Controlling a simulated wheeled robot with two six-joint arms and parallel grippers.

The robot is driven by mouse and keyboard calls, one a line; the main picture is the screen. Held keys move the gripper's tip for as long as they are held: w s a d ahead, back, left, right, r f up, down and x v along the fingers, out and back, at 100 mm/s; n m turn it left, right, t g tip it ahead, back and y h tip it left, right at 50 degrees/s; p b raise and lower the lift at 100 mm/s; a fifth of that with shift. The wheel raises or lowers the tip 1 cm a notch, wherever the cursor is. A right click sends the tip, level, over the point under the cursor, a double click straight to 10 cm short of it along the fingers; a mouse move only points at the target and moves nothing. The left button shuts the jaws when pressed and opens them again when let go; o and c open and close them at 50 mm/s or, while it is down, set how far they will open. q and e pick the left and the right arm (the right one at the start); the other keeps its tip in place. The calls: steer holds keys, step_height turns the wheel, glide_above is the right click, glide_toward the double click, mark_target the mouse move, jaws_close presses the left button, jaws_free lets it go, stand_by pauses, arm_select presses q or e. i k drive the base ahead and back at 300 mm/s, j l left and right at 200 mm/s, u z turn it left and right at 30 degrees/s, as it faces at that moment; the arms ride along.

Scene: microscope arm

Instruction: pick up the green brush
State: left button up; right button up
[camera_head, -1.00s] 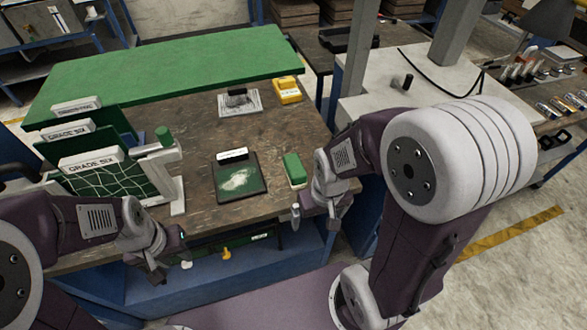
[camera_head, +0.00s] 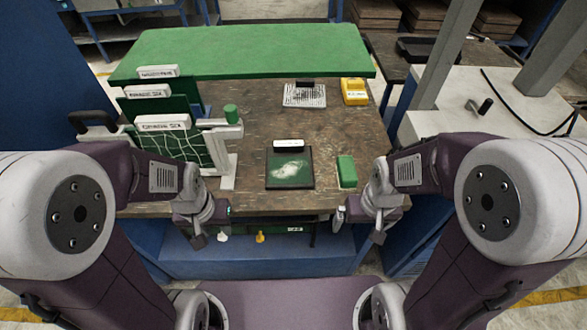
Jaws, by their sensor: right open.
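The green brush (camera_head: 346,170) is a small green block with a pale lower edge. It lies on the brown worktop, right of a dark square plate (camera_head: 290,167) with a pale smear. My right gripper (camera_head: 358,227) is open and empty at the front edge of the bench, below and slightly right of the brush in the picture, apart from it. My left gripper (camera_head: 213,226) looks open and empty, at the front edge to the left, far from the brush.
Green panels with white labels (camera_head: 163,122) and a grey stand with a green knob (camera_head: 231,114) stand at left. A yellow device (camera_head: 354,92) and a patterned plate (camera_head: 304,95) lie further back. The worktop (camera_head: 260,125) is clear between them.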

mark_target(347, 177)
steer(key=i+l+u, duration=0.1)
steer(key=l+u, duration=0.95)
steer(key=i+j, duration=0.05)
steer(key=j, duration=0.05)
